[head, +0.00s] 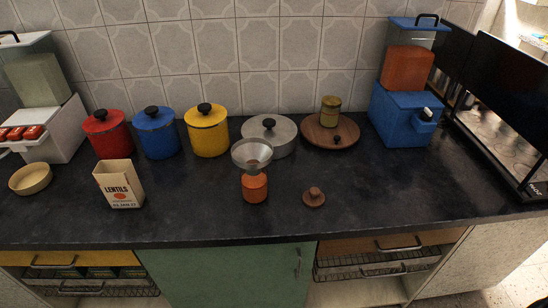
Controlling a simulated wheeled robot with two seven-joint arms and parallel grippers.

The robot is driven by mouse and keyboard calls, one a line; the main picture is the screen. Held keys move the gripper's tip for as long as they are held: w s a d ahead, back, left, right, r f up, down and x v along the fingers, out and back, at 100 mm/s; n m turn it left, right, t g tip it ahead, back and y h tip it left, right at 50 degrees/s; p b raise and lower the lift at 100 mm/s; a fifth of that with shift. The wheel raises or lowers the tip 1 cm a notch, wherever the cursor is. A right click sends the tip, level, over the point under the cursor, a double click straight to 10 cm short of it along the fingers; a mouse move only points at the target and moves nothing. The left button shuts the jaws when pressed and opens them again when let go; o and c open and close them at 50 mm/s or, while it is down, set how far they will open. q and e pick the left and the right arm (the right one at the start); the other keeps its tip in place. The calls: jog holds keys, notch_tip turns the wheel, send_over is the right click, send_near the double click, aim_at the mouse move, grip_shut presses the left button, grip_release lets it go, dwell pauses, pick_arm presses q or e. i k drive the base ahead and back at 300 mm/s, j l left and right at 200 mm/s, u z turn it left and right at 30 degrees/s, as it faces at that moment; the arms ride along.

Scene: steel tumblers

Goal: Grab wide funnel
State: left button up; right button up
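A wide grey metal funnel (252,153) sits mouth up on top of a small orange-brown jar (255,188) near the middle of the counter. Its spout is hidden, and it appears to rest in the jar's opening. Neither of my grippers shows in the head view.
A grey lidded pot (270,135) stands right behind the funnel. A round wooden lid (313,197) lies to the jar's right, and a lentils box (119,184) stands to its left. Red, blue and yellow canisters (207,130) line the wall. The front counter is clear.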

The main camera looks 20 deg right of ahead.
aim_at(252, 153)
jog(key=z, duration=1.35)
jog(key=k+z, duration=0.15)
jog(key=k+j, duration=0.15)
jog(key=k, duration=0.2)
